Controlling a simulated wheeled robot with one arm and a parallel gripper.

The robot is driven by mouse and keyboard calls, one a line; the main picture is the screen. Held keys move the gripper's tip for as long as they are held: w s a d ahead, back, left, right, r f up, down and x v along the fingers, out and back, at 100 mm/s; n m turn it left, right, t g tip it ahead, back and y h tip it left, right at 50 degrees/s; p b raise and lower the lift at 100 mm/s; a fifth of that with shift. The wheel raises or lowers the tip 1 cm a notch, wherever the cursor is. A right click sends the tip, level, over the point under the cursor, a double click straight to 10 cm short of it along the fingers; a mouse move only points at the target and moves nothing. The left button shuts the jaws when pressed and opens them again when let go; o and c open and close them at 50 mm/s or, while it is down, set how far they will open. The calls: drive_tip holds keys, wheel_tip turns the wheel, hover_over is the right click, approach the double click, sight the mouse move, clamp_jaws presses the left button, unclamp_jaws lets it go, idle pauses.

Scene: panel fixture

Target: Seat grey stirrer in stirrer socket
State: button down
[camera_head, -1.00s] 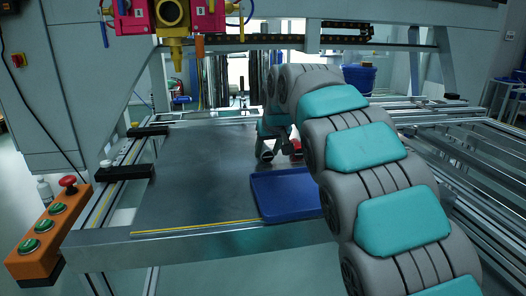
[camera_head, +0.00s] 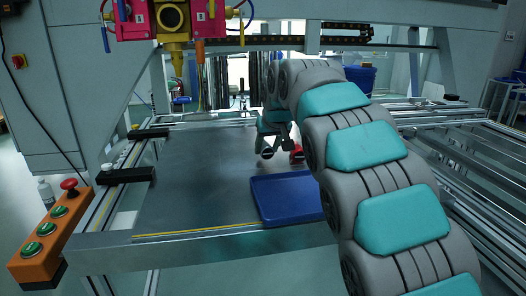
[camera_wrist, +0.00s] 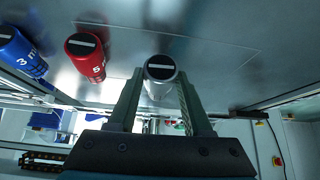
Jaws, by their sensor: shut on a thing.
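The grey stirrer (camera_wrist: 160,70), a silvery cylinder with a dark end face and a pale bar across it, is between the two fingers of my gripper (camera_wrist: 160,88) in the wrist view. The fingers are shut on its sides. In the head view my gripper (camera_head: 279,145) is small, over the metal plate behind the blue tray, and a pale rounded end shows at its left. I cannot make out the stirrer socket in either view, nor tell whether the stirrer touches the plate.
A red cylinder marked 5 (camera_wrist: 86,57) and a blue cylinder marked 3 (camera_wrist: 22,52) are left of my gripper in the wrist view. A blue tray (camera_head: 265,216) lies near the front edge of the metal plate (camera_head: 190,190). The plate's left part is clear.

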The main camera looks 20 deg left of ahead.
sight(265, 142)
drive_tip(key=shift+r+p, duration=1.25)
drive_tip(key=shift+r, duration=0.9)
drive_tip(key=c, duration=0.8)
unclamp_jaws()
drive_tip(key=shift+c, duration=0.2)
clamp_jaws()
